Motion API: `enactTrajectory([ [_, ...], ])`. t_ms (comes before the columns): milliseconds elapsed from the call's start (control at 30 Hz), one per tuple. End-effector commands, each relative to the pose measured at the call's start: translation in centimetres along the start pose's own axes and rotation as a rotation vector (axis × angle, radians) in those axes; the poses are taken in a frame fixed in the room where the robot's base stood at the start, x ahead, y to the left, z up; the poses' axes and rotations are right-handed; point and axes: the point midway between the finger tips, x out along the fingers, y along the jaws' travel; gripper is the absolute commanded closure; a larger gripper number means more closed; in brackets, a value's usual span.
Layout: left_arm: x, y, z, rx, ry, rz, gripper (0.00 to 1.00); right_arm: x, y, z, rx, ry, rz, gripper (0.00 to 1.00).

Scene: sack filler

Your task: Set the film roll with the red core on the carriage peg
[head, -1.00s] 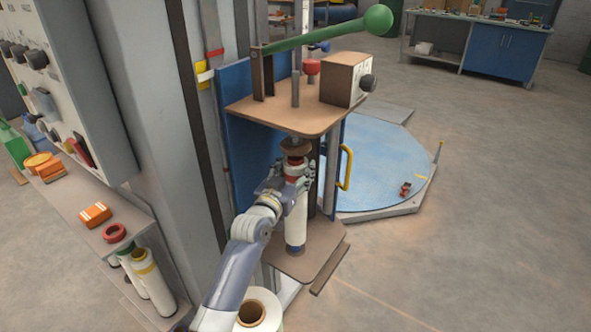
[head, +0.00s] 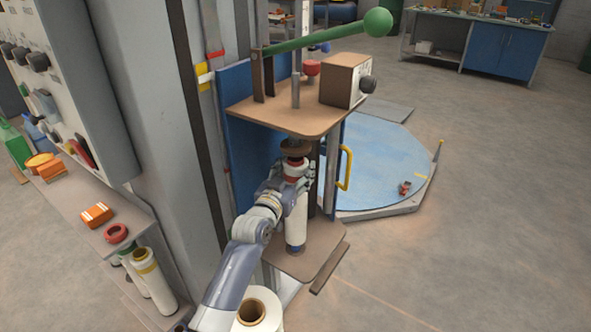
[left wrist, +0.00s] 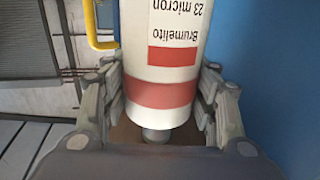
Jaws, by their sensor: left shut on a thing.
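The film roll (head: 297,220) is a white cylinder with a red band near its upper end, standing nearly upright inside the blue-backed frame. My left gripper (head: 293,184) is shut around its upper part. In the left wrist view the roll (left wrist: 165,60) sits between the fingers, its printing upside down, with a grey stub (left wrist: 156,135) beyond the red-banded end. The roll's lower end is at a dark blue collar (head: 295,248) on the brown lower plate (head: 318,245). I cannot tell how far the peg enters the roll. My right gripper is out of view.
A brown upper plate (head: 270,117) with a green-knobbed lever (head: 325,36) overhangs the roll. A brown disc (head: 294,146) hangs just above it. A yellow handle (head: 346,168) is to the right. The left shelf holds other rolls, including a yellow-ended one (head: 152,272).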

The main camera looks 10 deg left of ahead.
Motion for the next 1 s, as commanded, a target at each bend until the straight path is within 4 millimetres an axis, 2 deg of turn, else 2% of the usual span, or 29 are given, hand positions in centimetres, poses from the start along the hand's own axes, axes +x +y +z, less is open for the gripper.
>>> enactTrajectory([
  [367,0.0,0.0,-0.3,0.0,0.008,-0.001,1.0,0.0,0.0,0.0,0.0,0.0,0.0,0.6],
  [1000,0.0,0.0,1.4,0.0,0.008,-0.001,1.0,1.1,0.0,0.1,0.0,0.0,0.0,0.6],
])
